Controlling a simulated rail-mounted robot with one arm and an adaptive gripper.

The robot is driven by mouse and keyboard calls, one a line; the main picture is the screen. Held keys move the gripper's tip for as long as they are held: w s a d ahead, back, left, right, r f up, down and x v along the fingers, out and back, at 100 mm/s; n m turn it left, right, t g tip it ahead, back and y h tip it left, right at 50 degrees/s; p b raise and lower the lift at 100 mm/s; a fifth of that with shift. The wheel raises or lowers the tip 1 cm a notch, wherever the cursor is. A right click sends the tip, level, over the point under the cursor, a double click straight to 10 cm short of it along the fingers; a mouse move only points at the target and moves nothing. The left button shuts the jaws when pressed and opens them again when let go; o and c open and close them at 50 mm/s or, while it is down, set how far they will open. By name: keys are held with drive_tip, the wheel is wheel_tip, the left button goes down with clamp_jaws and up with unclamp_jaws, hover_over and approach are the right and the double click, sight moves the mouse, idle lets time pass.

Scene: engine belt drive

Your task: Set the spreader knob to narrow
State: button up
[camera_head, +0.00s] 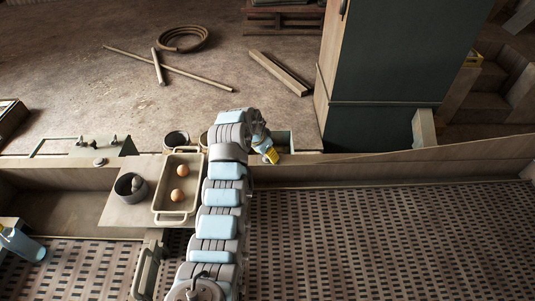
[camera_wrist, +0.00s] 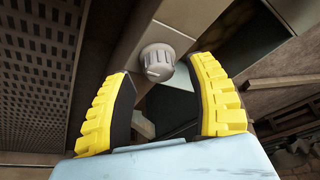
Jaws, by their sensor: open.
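A pale grey knob with a fluted rim (camera_wrist: 158,62) stands on a flat beam in the wrist view. My gripper (camera_wrist: 161,70) is open, with one yellow finger on each side of the knob's near end in the picture. No contact shows, and how far the knob lies beyond the fingertips is hard to tell. In the head view my gripper (camera_head: 270,155) is at the wooden ledge, right of my arm; I cannot make out that knob there. No setting mark on the knob is readable.
A tray (camera_head: 160,208) with two round, egg-like things and a dark pot (camera_head: 124,191) stand left of my arm. A small round knob-like piece (camera_head: 100,162) sits on the ledge farther left. A tall dark cabinet (camera_head: 385,60) rises behind, to the right of my gripper.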

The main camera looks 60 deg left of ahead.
drive_tip(key=shift+x, duration=0.8)
clamp_jaws()
